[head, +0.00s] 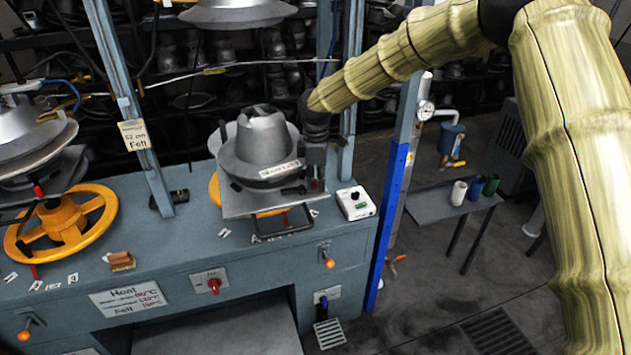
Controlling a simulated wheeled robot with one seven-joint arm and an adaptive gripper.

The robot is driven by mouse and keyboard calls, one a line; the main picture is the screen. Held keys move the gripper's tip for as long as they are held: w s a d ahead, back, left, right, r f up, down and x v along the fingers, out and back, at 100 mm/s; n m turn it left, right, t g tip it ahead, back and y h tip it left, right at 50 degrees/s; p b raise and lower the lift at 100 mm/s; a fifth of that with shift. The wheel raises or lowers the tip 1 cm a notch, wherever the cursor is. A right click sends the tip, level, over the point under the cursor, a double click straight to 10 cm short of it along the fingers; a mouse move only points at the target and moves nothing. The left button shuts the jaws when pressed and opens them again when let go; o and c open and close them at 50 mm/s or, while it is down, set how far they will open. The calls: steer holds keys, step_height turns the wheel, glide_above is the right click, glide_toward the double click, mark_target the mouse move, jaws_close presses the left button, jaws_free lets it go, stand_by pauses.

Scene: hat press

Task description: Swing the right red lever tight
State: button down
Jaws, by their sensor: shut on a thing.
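My gripper (313,172) reaches down from the dark wrist at the right edge of the right hat press. It is shut on the right red lever (317,184), of which only a small red patch shows low between the fingers. The lever's exact angle and clamp are hidden. The grey metal hat form (264,144) sits upright on its square plate (240,207), just left of my gripper. Another small red handle (285,219) shows under the plate's front edge.
A white control box (355,204) stands close right of my gripper. Blue-grey posts (397,165) flank the press. An upper metal form (238,12) hangs above. A yellow handwheel (62,226) is at left. A side table (430,206) with cups stands at right.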

mark_target(315, 198)
steer(key=m, duration=0.1)
steer(key=s+m+b, duration=0.1)
steer(key=shift+d+m, duration=0.1)
steer(key=shift+m, duration=0.2)
steer(key=m, duration=0.1)
steer(key=m+b, duration=0.1)
steer(key=shift+s+m+b, duration=0.3)
steer(key=shift+s+m, duration=0.1)
steer(key=m, duration=0.2)
steer(key=s+m+b, duration=0.1)
steer(key=shift+s+a, duration=0.1)
steer(key=shift+a, duration=0.15)
steer(key=shift+s+a+m, duration=0.15)
steer(key=shift+s+m, duration=0.05)
steer(key=shift+m, duration=0.6)
steer(key=shift+s+a+m, duration=0.15)
steer(key=shift+s+m, duration=0.05)
steer(key=shift+m, duration=0.6)
steer(key=c, duration=1.3)
jaws_free()
steer(key=shift+s, duration=0.1)
steer(key=shift+c, duration=0.2)
